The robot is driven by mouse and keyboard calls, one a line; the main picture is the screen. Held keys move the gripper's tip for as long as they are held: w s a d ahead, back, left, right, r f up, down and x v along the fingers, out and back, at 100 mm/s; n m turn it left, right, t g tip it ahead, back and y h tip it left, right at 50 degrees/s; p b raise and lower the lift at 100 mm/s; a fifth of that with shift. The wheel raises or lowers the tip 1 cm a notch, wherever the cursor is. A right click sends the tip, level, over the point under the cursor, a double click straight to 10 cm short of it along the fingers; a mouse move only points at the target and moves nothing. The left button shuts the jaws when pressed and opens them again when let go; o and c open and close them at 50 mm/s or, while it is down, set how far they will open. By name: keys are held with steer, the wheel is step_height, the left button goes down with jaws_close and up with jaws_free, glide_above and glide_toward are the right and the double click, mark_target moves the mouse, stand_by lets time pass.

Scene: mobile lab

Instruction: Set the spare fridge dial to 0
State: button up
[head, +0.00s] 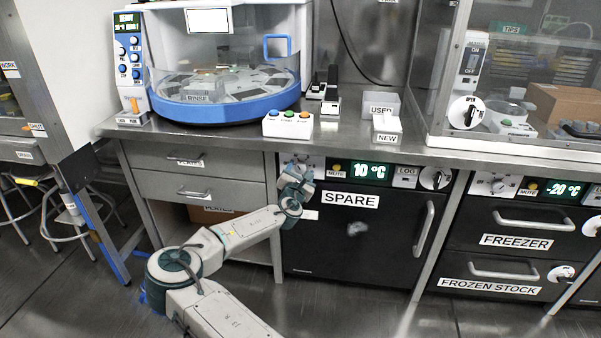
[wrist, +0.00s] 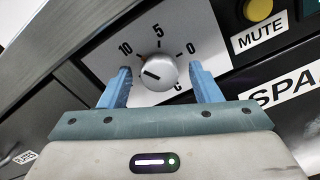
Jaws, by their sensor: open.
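The spare fridge (head: 345,248) is a black door under the bench, with a SPARE label and a green display (head: 370,171) reading 10 °C. Its round silver dial (wrist: 159,73) sits on a white plate marked 10, 5 and 0. In the head view my gripper (head: 293,174) covers most of the dial.
A yellow MUTE button (wrist: 258,9) is right of the dial. The fridge handle (head: 424,229) and a black-and-white knob (head: 435,178) are farther right. Drawers (head: 200,191) stand at the left. The bench edge (head: 350,153) runs above. A freezer (head: 515,225) is at the right.

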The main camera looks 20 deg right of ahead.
steer(key=shift+w+d, duration=0.2)
steer(key=shift+w, duration=0.1)
steer(key=c, duration=1)
